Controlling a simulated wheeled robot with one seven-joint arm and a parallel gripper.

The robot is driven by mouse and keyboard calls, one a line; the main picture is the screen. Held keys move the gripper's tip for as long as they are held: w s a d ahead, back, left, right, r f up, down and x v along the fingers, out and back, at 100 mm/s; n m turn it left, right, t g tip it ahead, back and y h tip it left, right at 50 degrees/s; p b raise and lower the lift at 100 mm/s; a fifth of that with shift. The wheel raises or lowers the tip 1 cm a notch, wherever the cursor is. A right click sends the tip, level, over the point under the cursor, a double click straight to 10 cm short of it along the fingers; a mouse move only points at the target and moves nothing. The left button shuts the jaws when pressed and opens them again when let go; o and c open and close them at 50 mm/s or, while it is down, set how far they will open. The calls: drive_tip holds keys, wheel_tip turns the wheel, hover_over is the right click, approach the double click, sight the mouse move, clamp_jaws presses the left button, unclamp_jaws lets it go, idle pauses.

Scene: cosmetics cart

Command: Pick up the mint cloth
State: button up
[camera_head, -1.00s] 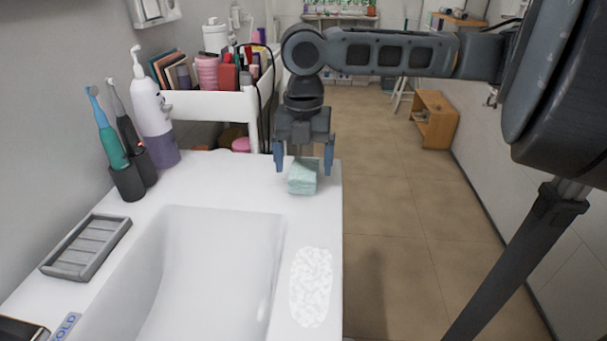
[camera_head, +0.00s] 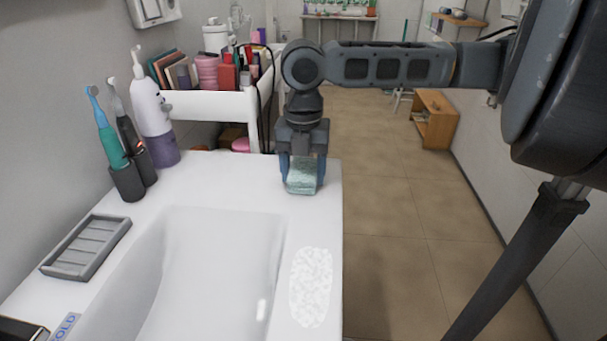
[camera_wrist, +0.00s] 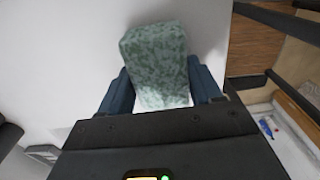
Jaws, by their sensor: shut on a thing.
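The mint cloth (camera_head: 302,178) is a folded, pale green block at the far right corner of the white sink counter. My gripper (camera_head: 302,172) is above it, pointing down, with its blue fingers on both sides of the cloth. In the wrist view the mint cloth (camera_wrist: 157,65) sits between the two blue fingers of my gripper (camera_wrist: 160,88), which are shut on it. The cloth appears to be at counter level; I cannot tell if it is lifted at all.
The white sink counter (camera_head: 230,183) has a soap dish (camera_head: 87,247), toothbrushes in a dark holder (camera_head: 127,183) and a purple-white bottle (camera_head: 155,110) on the left. A white cart (camera_head: 212,105) with cosmetics stands behind. A speckled white patch (camera_head: 311,287) lies at the near right.

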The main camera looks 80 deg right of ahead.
sight(304, 169)
drive_tip(key=shift+c, duration=0.4)
wheel_tip(304, 169, up, 10)
drive_tip(key=shift+r, duration=0.1)
drive_tip(key=o, duration=0.5)
drive_tip(key=c, duration=0.3)
